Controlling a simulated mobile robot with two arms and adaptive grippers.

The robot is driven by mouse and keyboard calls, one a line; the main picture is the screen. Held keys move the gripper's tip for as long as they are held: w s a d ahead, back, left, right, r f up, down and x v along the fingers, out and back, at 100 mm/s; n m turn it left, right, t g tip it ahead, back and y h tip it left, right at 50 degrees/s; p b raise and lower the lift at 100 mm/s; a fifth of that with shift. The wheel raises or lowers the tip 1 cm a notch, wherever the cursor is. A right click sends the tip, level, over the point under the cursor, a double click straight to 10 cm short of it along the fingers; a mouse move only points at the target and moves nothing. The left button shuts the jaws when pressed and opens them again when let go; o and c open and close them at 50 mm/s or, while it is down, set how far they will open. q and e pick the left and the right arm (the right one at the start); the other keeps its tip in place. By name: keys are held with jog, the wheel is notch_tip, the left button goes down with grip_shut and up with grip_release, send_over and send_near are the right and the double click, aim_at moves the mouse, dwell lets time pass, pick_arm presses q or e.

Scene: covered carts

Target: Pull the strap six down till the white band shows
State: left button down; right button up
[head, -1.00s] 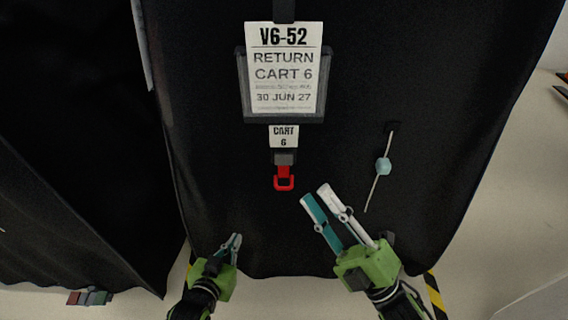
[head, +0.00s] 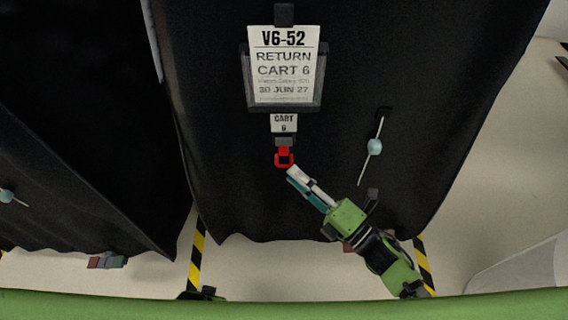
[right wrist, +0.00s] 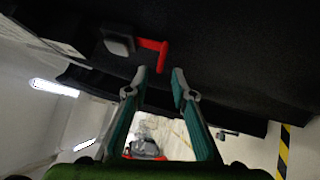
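The strap for cart 6 hangs down the front of the black cover (head: 230,190). It shows a small white "CART 6" tag (head: 284,122), a grey block (head: 284,141) and a red pull loop (head: 284,158) at its lower end. No white band can be made out. My right gripper (head: 294,173) is just below and right of the red loop. In the right wrist view its two fingers (right wrist: 159,75) are apart, and the red loop (right wrist: 155,45) is just beyond their tips, not visibly gripped. My left gripper is not seen.
A larger sign, "V6-52 RETURN CART 6" (head: 285,65), hangs above the strap. A thin cord with a pale blue bead (head: 374,146) hangs to the right. Another covered cart (head: 80,130) stands left. Striped tape (head: 197,255) marks the floor.

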aim_at(284, 165)
jog(key=x, duration=0.5)
grip_shut()
